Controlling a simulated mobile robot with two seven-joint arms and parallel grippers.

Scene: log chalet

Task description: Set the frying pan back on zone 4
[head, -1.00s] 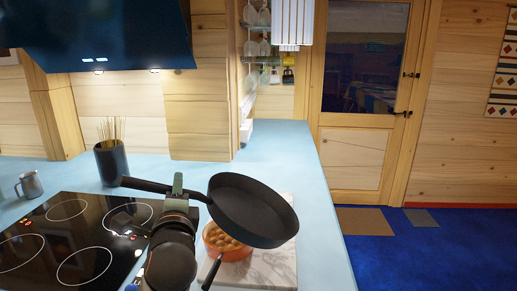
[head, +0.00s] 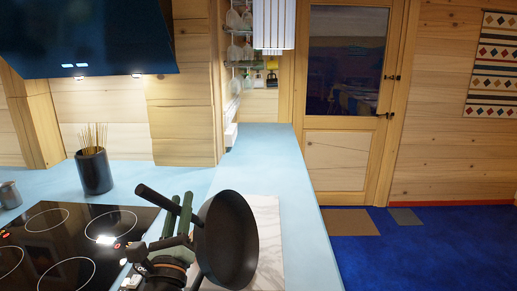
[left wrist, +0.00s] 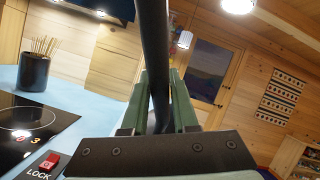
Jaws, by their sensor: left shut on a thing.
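The black frying pan (head: 230,240) is in the air over the marble board (head: 268,222), right of the black hob (head: 95,245). It is tilted steeply, its inside facing right and toward me. My left gripper (head: 178,218) is shut on its handle (head: 157,198), which points up and left. In the left wrist view the dark handle (left wrist: 155,50) runs up between the green fingers (left wrist: 160,105); the pan's bowl is not seen there. Several white rings mark the hob's zones; I cannot tell which is zone 4. My right gripper is not in view.
A dark pot of thin sticks (head: 94,170) stands behind the hob, and a metal jug (head: 9,195) at the left edge. The range hood (head: 90,40) hangs above the hob. The blue counter (head: 262,150) is clear behind the board. No object stands on the visible rings.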

